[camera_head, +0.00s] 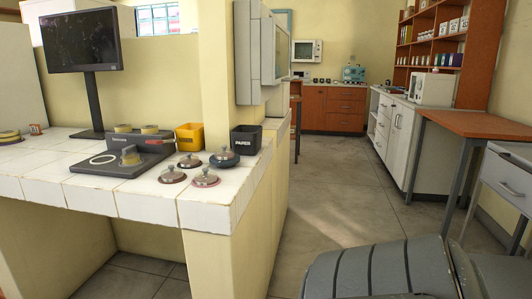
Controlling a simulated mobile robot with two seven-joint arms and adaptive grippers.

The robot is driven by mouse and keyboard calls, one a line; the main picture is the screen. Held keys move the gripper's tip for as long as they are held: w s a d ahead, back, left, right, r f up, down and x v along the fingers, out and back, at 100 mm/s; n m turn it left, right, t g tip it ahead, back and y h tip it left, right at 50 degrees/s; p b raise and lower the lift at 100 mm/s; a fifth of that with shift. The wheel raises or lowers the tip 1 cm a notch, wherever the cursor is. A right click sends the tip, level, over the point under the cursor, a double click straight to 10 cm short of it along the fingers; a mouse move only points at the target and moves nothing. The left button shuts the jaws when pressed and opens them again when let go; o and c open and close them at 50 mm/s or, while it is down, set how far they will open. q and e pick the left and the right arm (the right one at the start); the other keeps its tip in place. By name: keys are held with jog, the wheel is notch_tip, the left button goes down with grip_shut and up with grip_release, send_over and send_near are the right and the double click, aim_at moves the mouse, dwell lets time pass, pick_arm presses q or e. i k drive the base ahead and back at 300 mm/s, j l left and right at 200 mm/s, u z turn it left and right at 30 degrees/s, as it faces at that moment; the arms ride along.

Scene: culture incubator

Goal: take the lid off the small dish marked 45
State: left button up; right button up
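Several small round lidded dishes stand on the white tiled counter (150,206) at the left. One is at the front left (172,177), one at the front right with a reddish rim (205,181), one at the back left (190,162), and one on a dark blue base at the back right (224,159). Each has a knobbed cover on top. Any number on them is too small to read, so I cannot tell which is marked 45. Neither of my grippers is in view.
A dark device (110,168) with a white ring and a clear yellowish piece lies left of the dishes. A yellow bin (189,138) and a black bin (245,140) marked PAPER stand behind them. A monitor (82,40) stands at the back. The floor (320,185) right of the counter is clear.

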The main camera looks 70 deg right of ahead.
aim_at(225, 151)
jog(key=z, duration=1.8)
